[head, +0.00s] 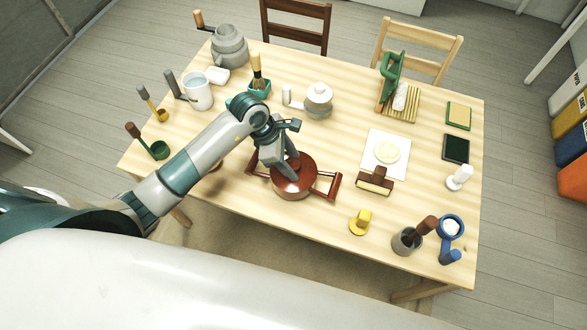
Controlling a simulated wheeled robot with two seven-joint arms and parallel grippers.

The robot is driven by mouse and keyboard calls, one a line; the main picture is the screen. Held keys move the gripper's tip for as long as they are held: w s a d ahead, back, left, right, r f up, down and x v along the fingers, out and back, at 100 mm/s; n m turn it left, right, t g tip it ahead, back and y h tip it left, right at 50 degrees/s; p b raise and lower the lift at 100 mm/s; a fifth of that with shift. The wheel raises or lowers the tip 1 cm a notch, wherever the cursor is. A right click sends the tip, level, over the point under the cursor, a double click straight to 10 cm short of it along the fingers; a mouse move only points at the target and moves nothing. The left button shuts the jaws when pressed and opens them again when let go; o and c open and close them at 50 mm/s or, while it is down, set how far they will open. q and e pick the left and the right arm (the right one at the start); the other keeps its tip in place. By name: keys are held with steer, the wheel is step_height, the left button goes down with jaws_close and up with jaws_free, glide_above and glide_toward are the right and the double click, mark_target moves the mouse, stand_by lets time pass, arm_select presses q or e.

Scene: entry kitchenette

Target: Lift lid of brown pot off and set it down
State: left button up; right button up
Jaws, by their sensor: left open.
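The brown pot (296,192) stands near the front middle of the wooden table, with one angular handle to each side. Its reddish-brown lid (303,171) appears to be on top of it. My left gripper (286,165) comes in from the left and points down over the lid. It is open, and its fingers cover the lid's middle, so I cannot see the knob well or tell whether the fingers touch it. My right gripper is not in view.
A brown block-like tool (375,181) and a white sheet (400,147) lie to the right of the pot. Bare tabletop (240,208) shows at the front left.

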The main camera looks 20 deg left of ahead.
mark_target(292, 164)
arm_select(q)
jaws_close()
steer(key=shift+r, duration=0.15)
steer(key=shift+r+b, duration=0.45)
steer(key=shift+r, duration=0.05)
step_height(292, 164, up, 2)
steer(key=shift+w+r+b, duration=0.1)
steer(key=shift+r+b, duration=0.1)
steer(key=shift+b, duration=0.5)
steer(key=s+d+r+b, duration=0.3)
steer(key=s+d+r, duration=0.4)
steer(key=d, duration=0.2)
steer(key=shift+s+d+r+b, duration=0.15)
steer(key=shift+r+b, duration=0.05)
steer(key=shift+b, duration=0.15)
